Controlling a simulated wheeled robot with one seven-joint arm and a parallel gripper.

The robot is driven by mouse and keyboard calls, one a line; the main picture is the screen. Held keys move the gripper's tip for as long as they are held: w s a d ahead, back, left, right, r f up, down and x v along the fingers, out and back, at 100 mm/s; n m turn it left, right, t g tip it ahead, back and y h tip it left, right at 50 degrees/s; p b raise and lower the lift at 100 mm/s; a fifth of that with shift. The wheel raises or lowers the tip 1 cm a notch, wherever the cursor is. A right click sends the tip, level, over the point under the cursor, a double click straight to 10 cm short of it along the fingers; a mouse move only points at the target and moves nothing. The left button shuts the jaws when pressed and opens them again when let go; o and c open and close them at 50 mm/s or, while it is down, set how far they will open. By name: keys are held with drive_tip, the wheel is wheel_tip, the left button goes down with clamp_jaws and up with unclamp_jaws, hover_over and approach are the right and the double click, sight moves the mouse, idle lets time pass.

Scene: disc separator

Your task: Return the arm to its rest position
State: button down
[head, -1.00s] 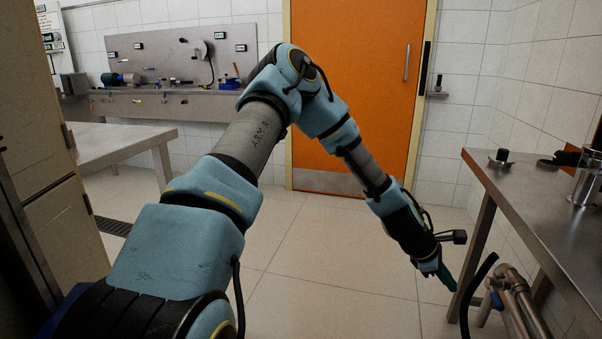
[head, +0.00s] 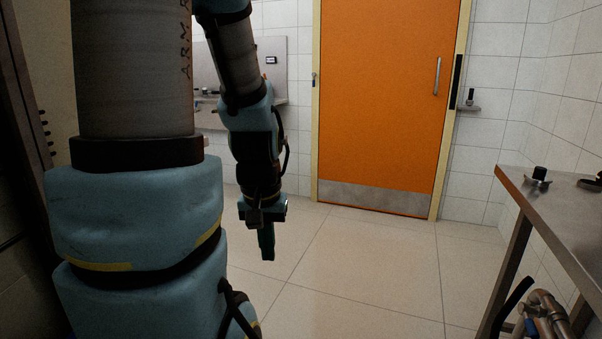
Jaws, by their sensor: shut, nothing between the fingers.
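My arm rises large on the left of the head view and bends over at the top, out of frame. Its forearm hangs down, and my gripper (head: 267,246) points at the floor. The gripper hangs in free air, left of the orange door (head: 382,100) and well clear of the table on the right.
A steel table (head: 565,215) with a small black-topped fitting (head: 539,176) stands at the right. Metal pipes (head: 545,315) show below it. A wall bench at the back is mostly hidden behind my arm. The tiled floor (head: 370,280) in the middle is clear.

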wheel_tip(320, 180, up, 18)
drive_tip(key=p, duration=1.8)
drive_tip(key=c, duration=1.6)
unclamp_jaws()
drive_tip(key=shift+a, duration=0.1)
